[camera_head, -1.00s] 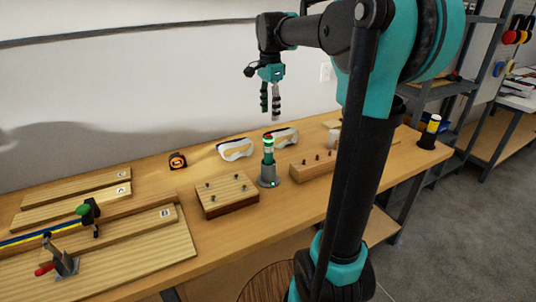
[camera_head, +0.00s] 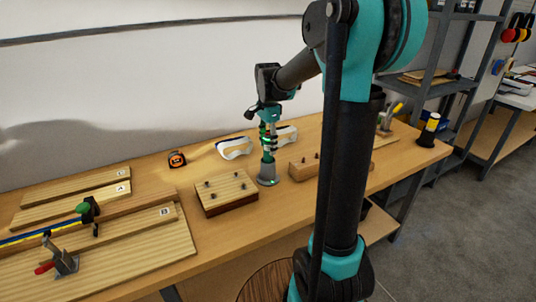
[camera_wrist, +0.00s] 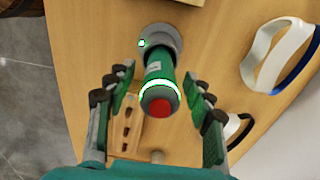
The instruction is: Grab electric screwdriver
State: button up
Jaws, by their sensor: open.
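The electric screwdriver (camera_head: 268,160) looks like a green upright cylinder in a grey round stand (camera_head: 267,181) on the workbench. In the wrist view the screwdriver (camera_wrist: 159,85) shows from above, with a red top, a glowing green-white ring and a grey base (camera_wrist: 162,42) with a small green light. My gripper (camera_head: 268,140) is down at the screwdriver's upper part. In the wrist view my gripper (camera_wrist: 157,97) is open, with one finger on each side of the screwdriver and a visible gap on both sides. In the head view the fingers partly hide the screwdriver's top.
A wooden block with pegs (camera_head: 229,192) stands just left of the stand, and another pegged block (camera_head: 304,168) just right. Safety goggles (camera_head: 235,148) lie behind. A tape measure (camera_head: 177,159) and clamped boards (camera_head: 120,245) are at the left. The bench front is partly clear.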

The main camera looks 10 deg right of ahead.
jog(key=shift+f, duration=0.45)
grip_shut()
jog(key=shift+r, duration=0.1)
